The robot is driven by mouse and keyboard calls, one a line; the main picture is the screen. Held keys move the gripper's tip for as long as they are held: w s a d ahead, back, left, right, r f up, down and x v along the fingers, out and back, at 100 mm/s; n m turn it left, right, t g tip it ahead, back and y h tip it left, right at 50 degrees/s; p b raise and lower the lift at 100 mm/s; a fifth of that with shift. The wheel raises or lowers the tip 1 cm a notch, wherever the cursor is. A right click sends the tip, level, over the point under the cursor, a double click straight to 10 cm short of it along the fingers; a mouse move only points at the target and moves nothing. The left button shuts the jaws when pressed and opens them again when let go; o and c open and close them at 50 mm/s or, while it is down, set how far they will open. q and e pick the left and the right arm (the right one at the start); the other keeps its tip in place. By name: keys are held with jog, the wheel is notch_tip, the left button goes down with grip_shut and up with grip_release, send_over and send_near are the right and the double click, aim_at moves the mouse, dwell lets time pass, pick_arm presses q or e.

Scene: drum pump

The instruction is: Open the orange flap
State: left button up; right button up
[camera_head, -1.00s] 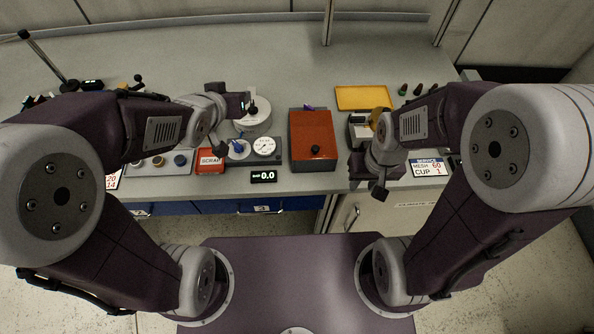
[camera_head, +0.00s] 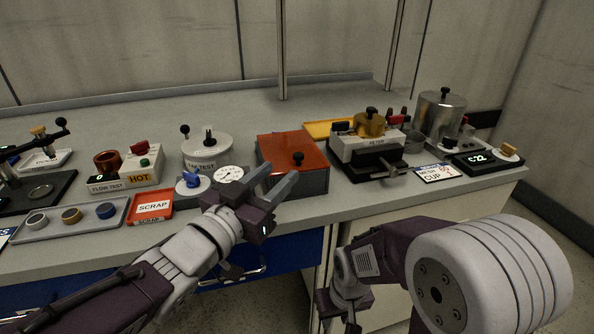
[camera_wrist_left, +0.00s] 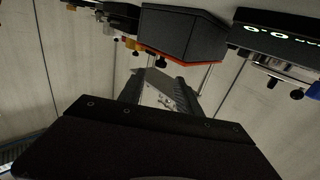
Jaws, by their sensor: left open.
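The orange flap (camera_head: 292,148) lies flat and closed on top of a dark grey box (camera_head: 312,183). A black knob (camera_head: 298,158) stands near its front edge. My left gripper (camera_head: 273,180) is open and empty at the box's front left, its fingers pointing towards the box; contact cannot be told. The left wrist view looks upside down: the box (camera_wrist_left: 180,35) shows its dark side, with the flap's orange edge (camera_wrist_left: 172,56) along it, beyond my fingers. My right gripper (camera_head: 338,312) hangs low in front of the bench, away from the box; its jaw opening is unclear.
Left of the box stand a dial gauge (camera_head: 230,174), a white round pot (camera_head: 207,152) and a red scrap tray (camera_head: 152,206). Right of it is the meter unit (camera_head: 367,148). A yellow tray (camera_head: 328,128) lies behind. The back of the bench is clear.

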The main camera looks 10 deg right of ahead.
aim_at(296, 157)
pick_arm(q)
jog(key=b+x, duration=0.2)
jog(key=x, duration=0.7)
jog(key=shift+w, duration=0.1)
grip_shut()
dwell(1.0)
